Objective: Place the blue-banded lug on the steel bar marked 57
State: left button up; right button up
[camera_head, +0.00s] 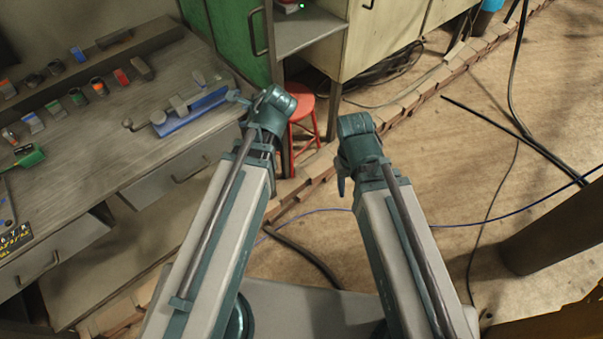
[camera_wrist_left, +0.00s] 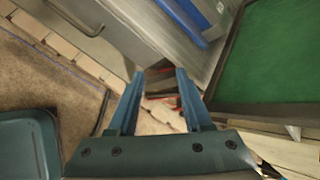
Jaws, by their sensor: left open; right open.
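Several small lugs with coloured bands stand on the grey workbench (camera_head: 95,145) at the left of the head view. One lug with a blue top or band (camera_head: 78,54) is in the back row. No number 57 can be read, and I cannot tell which piece is the marked steel bar. My left gripper (camera_wrist_left: 160,73) is open and empty in the left wrist view, its two fingers apart above the floor near the bench edge. My right gripper (camera_head: 342,186) hangs over the floor right of the red stool, mostly hidden behind its wrist, away from the bench.
A vise-like tool with a blue base (camera_head: 195,112) lies near the bench's right end. A green tool (camera_head: 30,156) lies at the left. A red stool (camera_head: 303,108) stands beyond my arms, by the green cabinet (camera_head: 232,35). Cables cross the open floor at right.

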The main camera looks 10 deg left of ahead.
pick_arm(q)
jog(key=s+d+f+n+g+h, duration=0.3)
jog(key=s+d+n, duration=0.3)
jog(key=d, duration=0.3)
jog(key=s+d+f+n+g+h, duration=0.2)
jog(key=s+d+n, duration=0.4)
jog(key=s+d, duration=0.3)
jog(key=shift+s+d+f+n+g+h, duration=0.15)
jog(key=shift+d+f+n+g+h, duration=0.3)
jog(key=shift+f, duration=0.25)
